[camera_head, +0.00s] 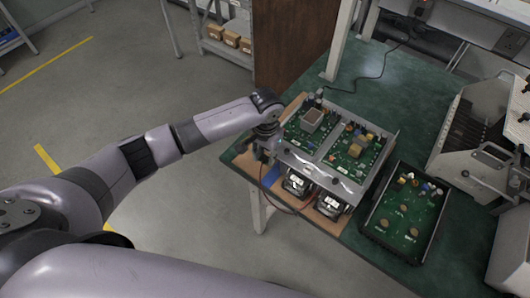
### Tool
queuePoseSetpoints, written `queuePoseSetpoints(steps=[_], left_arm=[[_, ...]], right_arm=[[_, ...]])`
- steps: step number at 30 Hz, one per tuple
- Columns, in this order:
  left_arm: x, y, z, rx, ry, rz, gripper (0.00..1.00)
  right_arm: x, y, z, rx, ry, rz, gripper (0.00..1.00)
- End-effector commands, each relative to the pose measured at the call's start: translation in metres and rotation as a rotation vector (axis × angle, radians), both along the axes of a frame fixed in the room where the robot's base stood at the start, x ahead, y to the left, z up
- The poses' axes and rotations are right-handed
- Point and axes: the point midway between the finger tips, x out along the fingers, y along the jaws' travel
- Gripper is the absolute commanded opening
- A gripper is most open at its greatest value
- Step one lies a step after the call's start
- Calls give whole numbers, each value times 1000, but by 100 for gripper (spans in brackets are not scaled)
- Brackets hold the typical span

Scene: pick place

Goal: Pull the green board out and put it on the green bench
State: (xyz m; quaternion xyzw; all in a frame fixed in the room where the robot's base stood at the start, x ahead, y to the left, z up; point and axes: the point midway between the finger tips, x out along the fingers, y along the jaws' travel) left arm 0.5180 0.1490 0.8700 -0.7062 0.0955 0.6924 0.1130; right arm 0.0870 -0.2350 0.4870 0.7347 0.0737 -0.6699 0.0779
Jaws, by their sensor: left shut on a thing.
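The metal chassis (322,170) sits at the near left part of the green bench (352,92). It holds two green boards side by side, a left green board (297,133) and a right green board (352,151). My left gripper (263,152) points down at the chassis's left front corner, beside the left green board. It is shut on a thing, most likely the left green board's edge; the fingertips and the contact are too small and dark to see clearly. The left green board still looks inside the chassis. My right gripper is not in view.
A black tray with another green board (404,208) lies right of the chassis. Two black fan-like units (297,184) sit at the chassis front, with a red cable nearby. Grey equipment (470,140) stands at the right. The bench behind the chassis is mostly clear, with a black cable.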

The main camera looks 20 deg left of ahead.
Motion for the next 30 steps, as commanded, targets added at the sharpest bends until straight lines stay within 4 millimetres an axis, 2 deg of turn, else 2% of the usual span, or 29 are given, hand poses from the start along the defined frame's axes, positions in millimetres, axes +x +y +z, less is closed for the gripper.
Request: queuePoseSetpoints(steps=[9,16,30], left_arm=[[2,0,-19,4,-1,-45,0],[2,0,-26,5,-2,-54,0],[2,0,-53,5,-2,-53,0]], right_arm=[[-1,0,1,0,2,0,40],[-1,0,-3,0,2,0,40],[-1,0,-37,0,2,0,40]])
